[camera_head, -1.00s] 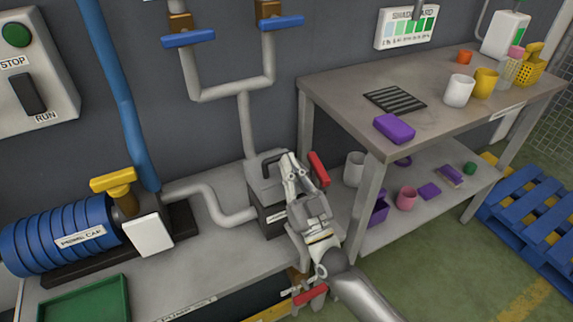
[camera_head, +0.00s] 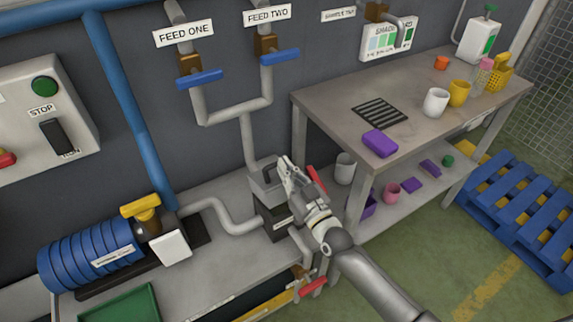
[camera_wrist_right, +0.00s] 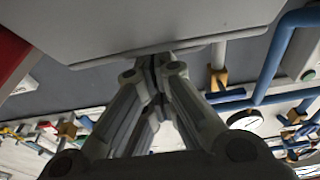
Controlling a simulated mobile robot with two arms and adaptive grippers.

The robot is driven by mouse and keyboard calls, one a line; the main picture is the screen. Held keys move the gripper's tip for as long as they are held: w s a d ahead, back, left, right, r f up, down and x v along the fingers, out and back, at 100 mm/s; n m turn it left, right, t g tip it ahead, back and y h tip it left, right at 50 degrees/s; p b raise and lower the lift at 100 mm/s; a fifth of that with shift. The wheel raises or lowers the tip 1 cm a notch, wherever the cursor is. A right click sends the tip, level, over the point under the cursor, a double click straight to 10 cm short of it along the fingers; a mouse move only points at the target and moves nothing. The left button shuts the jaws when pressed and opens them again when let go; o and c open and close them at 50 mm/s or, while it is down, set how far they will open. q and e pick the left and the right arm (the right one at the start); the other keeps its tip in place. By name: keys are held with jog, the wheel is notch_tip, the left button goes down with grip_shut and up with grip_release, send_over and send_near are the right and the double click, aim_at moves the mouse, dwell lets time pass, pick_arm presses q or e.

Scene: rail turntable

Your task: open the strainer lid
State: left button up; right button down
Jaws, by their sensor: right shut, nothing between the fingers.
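The strainer is a dark box (camera_head: 272,222) with a grey lid part (camera_head: 262,186) on top, standing on the bench below the joined feed pipes. A red handle (camera_head: 316,180) shows just right of it, partly behind my arm. My right gripper (camera_head: 284,163) is shut and empty, its fingertips at the lid's right side and overlapping it in the head view. In the wrist view the shut fingertips (camera_wrist_right: 153,62) lie close under the edge of a large grey plate (camera_wrist_right: 165,22), seemingly the lid. I cannot tell whether they touch it or how far the lid is open. My left gripper is not in view.
Blue valve handles (camera_head: 200,78) hang on the wall pipes above. A blue ribbed cylinder (camera_head: 90,258) and a green tray (camera_head: 122,306) are on the left. A side table (camera_head: 330,100) with cups stands close on the right. A red lever (camera_head: 313,285) is at the bench front.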

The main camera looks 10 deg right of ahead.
jog(key=shift+w+a+r+g+h+p, duration=0.3)
jog(key=shift+w+r+g+p, duration=0.45)
jog(key=shift+p, duration=1.45)
jog(key=shift+w+a+r+g+h+p, duration=0.35)
jog(key=shift+w+g+p, duration=0.5)
jog(key=shift+w+p, duration=0.95)
jog(key=shift+w+a+r+g+h+p, duration=0.15)
jog(key=shift+w+a+r+g+p, duration=0.45)
jog(key=shift+p, duration=2)
jog(key=w+a+f+g+h, duration=0.1)
jog(key=w+a+f+g, duration=0.1)
jog(key=w+g, duration=0.2)
jog(key=w, duration=0.3)
jog(key=shift+w+f+g+p, duration=0.15)
jog(key=shift+w+g+p, duration=0.15)
jog(key=shift+w+g, duration=0.1)
